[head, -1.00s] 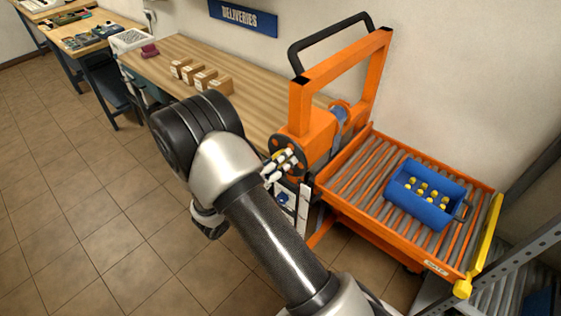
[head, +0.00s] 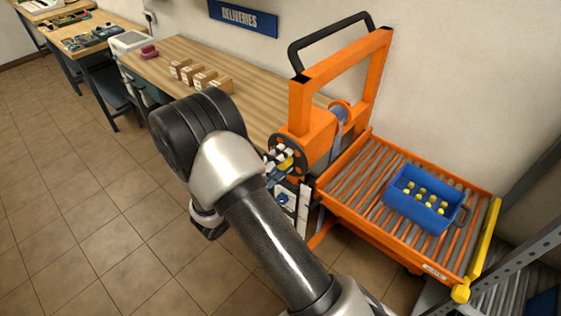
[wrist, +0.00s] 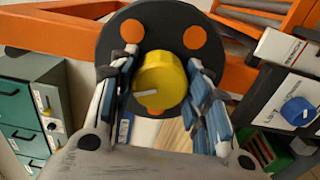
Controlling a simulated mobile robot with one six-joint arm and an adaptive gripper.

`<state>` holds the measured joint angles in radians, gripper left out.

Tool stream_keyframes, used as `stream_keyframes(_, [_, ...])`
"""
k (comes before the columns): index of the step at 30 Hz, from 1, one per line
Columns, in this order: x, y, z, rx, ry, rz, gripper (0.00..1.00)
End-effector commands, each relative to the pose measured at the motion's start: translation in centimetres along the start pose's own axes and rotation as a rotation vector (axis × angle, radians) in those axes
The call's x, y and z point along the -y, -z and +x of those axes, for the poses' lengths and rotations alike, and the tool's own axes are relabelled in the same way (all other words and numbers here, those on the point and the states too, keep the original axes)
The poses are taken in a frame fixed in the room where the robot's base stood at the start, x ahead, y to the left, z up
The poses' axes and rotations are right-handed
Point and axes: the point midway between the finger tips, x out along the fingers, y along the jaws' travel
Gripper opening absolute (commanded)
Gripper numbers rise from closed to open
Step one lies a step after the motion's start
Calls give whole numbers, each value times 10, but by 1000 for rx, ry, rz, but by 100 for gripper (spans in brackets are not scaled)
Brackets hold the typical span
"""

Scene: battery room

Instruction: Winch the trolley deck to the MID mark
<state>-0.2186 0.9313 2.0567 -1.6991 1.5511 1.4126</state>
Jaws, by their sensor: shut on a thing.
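The orange trolley has a roller deck (head: 345,205) at its right, below the upright orange frame (head: 300,105). A dark winch disc (head: 303,148) faces left on the orange winch housing. It fills the upper middle of the wrist view (wrist: 112,42), with orange spots. A yellow crank knob (wrist: 160,82) stands out from this disc. My gripper (wrist: 166,95) is shut on the yellow knob, one finger on each side. In the head view my gripper (head: 281,164) is at the disc, partly behind my arm. I cannot make out a MID mark in either view.
A blue crate (head: 420,213) with several yellow-topped items sits on the deck. A yellow bar (head: 484,240) edges the deck's right end. A white panel with a blue knob (wrist: 298,110) is close at right in the wrist view. A wooden bench (head: 165,52) with small boxes runs behind.

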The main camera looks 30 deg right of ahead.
Motion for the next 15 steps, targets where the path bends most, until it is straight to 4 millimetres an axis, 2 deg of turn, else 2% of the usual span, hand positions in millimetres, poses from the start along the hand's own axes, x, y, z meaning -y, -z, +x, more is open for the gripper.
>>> stream_keyframes(15, [-2,0,0,1,0,-490,20])
